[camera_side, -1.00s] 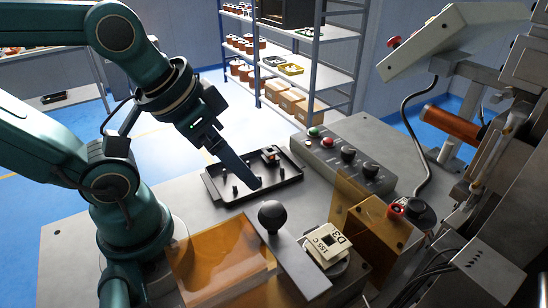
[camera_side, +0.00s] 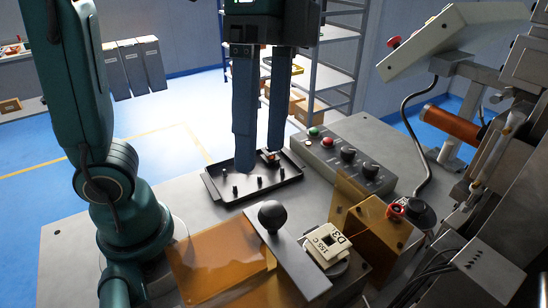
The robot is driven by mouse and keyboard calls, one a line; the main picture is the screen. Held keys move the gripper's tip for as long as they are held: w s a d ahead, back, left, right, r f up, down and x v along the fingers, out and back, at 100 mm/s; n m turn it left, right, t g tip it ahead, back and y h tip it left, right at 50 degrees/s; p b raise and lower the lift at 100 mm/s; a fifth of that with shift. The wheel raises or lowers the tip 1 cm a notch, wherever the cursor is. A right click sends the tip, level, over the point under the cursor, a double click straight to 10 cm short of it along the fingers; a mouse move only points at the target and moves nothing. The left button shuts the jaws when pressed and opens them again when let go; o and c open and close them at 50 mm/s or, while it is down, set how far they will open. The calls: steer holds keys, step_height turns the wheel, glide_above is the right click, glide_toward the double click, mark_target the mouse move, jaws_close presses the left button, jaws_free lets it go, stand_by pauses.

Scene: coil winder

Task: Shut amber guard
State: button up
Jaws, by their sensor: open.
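The amber guard (camera_side: 215,262) is a see-through orange panel at the front of the bench, lying low and left of the winding spot. A grey metal bar (camera_side: 298,262) with a black ball knob (camera_side: 272,215) runs along its right side. A cream block marked D3 (camera_side: 327,243) sits just right of the bar, uncovered on top. A second amber panel (camera_side: 352,205) stands beside it at the right. My gripper (camera_side: 260,160) is open and empty, pointing down, its two blue-grey fingers apart above the black tray, behind the knob.
The black tray (camera_side: 222,198) with pegs and a small part (camera_side: 270,156) lies behind the guard. A grey control box (camera_side: 345,160) with buttons and knobs stands right of it. The winder machine (camera_side: 500,210) fills the right side. Bare bench shows at the left.

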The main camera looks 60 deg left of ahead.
mark_target(275, 205)
steer(key=shift+m+g, duration=0.5)
steer(key=shift+g, duration=0.1)
steer(key=shift+s+d+f, duration=0.1)
steer(key=shift+d+f, duration=0.4)
steer(key=shift+f, duration=0.55)
steer(key=shift+s+d+f, duration=0.1)
steer(key=shift+d+f, duration=0.45)
steer(key=shift+f, duration=0.55)
steer(key=shift+d+f, duration=0.5)
steer(key=shift+f, duration=0.55)
jaws_close()
